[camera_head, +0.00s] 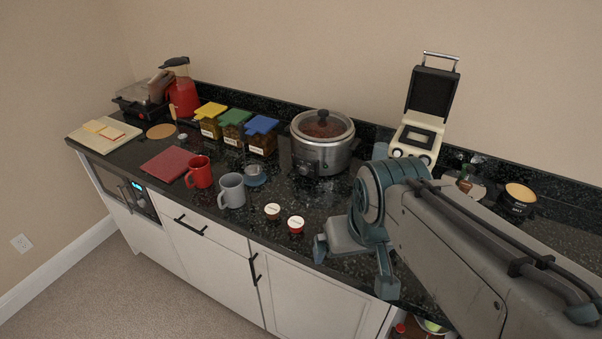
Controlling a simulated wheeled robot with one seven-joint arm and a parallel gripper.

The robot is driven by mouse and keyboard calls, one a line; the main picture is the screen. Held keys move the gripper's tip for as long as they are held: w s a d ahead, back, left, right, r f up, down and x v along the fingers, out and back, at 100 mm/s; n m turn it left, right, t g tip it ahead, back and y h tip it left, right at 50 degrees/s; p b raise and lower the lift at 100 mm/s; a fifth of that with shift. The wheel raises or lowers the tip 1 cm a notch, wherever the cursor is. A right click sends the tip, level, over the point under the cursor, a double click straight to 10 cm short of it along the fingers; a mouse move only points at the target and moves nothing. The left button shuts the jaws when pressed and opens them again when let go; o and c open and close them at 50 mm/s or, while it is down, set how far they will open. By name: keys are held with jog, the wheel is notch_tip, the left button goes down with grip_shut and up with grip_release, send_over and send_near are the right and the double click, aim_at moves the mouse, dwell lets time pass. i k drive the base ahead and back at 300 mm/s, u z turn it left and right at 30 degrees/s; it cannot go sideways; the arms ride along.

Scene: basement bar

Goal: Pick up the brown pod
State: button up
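The brown pod (272,211) is a small round pod with a pale top. It sits on the dark counter (330,205), right of the grey mug. A red pod (296,224) with a pale top sits close to its right and slightly nearer the front edge. My gripper (354,268) is to the right of both pods, near the counter's front edge. Its two fingers are spread apart with nothing visible between them. The brown pod is in full view and apart from the gripper.
A grey mug (231,191) and a red mug (199,172) stand left of the pods. A slow cooker (321,152) stands behind them, with a waffle maker (417,141) to its right. Lidded jars (262,142) stand at the back. The counter around the pods is mostly bare.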

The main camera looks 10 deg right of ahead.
aim_at(272, 209)
jog(key=u, duration=1.7)
jog(key=i, duration=2.05)
jog(key=z, duration=4.1)
